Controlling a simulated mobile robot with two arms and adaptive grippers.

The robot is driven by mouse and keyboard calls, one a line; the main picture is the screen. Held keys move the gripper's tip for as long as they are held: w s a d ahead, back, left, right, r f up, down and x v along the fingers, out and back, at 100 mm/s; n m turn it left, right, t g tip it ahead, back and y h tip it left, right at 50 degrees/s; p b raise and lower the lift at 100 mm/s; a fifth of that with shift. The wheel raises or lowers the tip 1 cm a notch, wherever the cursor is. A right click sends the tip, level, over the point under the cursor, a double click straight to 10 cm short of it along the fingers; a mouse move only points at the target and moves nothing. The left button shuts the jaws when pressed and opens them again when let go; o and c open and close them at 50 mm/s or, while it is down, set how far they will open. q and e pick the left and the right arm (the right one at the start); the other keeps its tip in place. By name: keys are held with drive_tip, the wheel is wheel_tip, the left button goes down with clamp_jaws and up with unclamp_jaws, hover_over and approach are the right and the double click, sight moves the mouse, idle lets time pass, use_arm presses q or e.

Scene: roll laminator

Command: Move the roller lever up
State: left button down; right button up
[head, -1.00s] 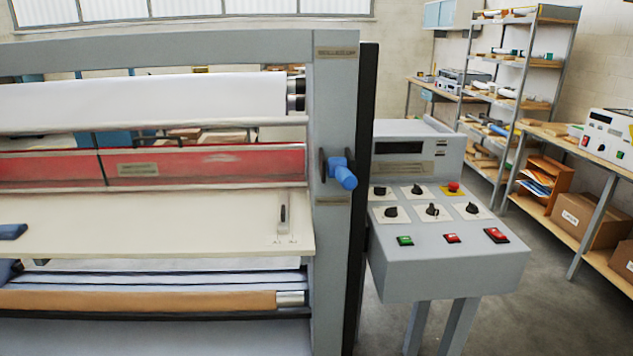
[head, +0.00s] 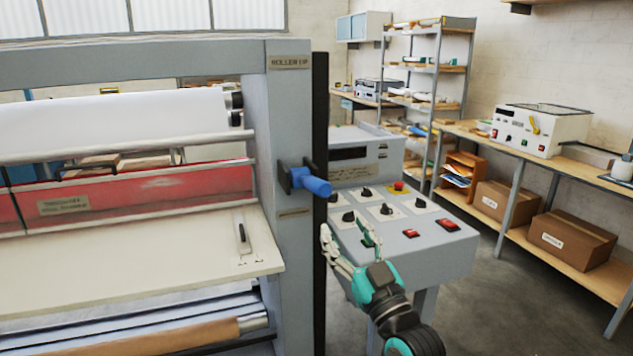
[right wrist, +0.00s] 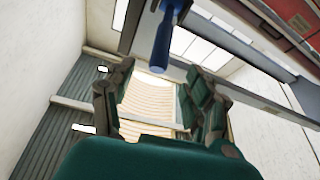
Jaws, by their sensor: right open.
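The roller lever (head: 311,182) has a blue handle on a dark pivot, mounted on the grey right upright of the laminator (head: 281,130). Its handle points out toward me and slightly right. A "ROLLER UP" label (head: 289,62) sits above it on the upright. My right gripper (head: 346,236) is open and empty, below and slightly right of the lever, not touching it. In the right wrist view the blue handle (right wrist: 162,48) shows beyond and above my open fingers (right wrist: 160,95). My left gripper is not in view.
The control console (head: 420,232) with knobs and buttons stands just behind my right gripper. The laminator's feed table (head: 130,262) and red guard (head: 120,192) are left of the upright. A side bench (head: 540,170) with boxes beneath runs along the right; open floor lies before it.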

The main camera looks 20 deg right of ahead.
sight(313, 178)
drive_tip(key=p+x, duration=0.3)
drive_tip(key=x, duration=1)
drive_tip(key=shift+a, duration=0.1)
clamp_jaws()
